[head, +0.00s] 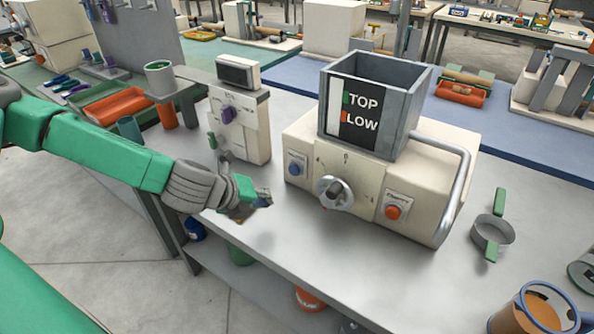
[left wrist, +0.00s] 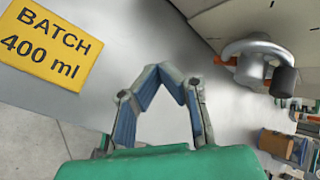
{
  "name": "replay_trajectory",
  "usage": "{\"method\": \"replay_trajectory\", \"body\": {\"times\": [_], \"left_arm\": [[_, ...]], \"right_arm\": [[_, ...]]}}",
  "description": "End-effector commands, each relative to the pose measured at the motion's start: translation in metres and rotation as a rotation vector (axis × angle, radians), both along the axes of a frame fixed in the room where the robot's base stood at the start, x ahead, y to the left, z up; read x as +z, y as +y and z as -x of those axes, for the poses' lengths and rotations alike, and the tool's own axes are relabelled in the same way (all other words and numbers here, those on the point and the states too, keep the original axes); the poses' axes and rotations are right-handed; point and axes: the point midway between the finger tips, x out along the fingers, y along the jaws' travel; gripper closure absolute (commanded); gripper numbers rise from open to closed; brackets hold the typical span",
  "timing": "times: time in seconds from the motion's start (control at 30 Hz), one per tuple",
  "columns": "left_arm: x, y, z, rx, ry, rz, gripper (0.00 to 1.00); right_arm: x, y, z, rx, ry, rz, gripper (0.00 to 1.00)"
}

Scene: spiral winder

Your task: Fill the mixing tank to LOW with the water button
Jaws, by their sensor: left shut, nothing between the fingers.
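The grey square mixing tank (head: 410,118) sits on top of a cream machine (head: 440,190). Its front panel has a green mark by TOP and an orange mark by LOW (head: 360,121). I see no water in the part of its inside that shows. A blue button (head: 295,169), apparently the water button, is on the machine's front left; its label is too small to read. My left gripper (head: 262,199) is just left of and in front of that button, apart from it. In the left wrist view its fingers (left wrist: 172,72) meet at the tips, with nothing held. My right gripper is not in view.
A silver knob (head: 335,192), also in the left wrist view (left wrist: 258,60), and an orange button (head: 393,212) are on the machine's front. A curved pipe (head: 462,190) is at its right. A cream device (head: 240,130) stands left. A yellow BATCH 400 ml label (left wrist: 45,40) lies below.

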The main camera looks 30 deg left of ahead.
Motion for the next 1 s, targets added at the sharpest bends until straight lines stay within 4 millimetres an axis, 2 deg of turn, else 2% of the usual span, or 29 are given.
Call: {"method": "replay_trajectory", "body": {"times": [0.17, 0.5, 0.6, 0.8, 1.0], "left_arm": [[0.0, -0.001, -0.014, -0.002, -0.001, -0.002, 1.0], [0.004, -0.011, -0.061, -0.004, -0.002, -0.009, 1.0], [0.001, -0.011, -0.072, -0.004, 0.0, -0.006, 1.0], [0.0, -0.007, -0.084, -0.001, 0.0, -0.001, 1.0], [0.0, -0.007, -0.087, -0.001, 0.0, -0.001, 1.0]], "right_arm": [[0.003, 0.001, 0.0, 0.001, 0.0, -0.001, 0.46], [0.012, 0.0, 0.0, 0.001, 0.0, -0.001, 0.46], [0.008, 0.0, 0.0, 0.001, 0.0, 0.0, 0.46], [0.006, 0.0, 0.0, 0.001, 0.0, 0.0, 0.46], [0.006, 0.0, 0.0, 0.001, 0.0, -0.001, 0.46]]}}
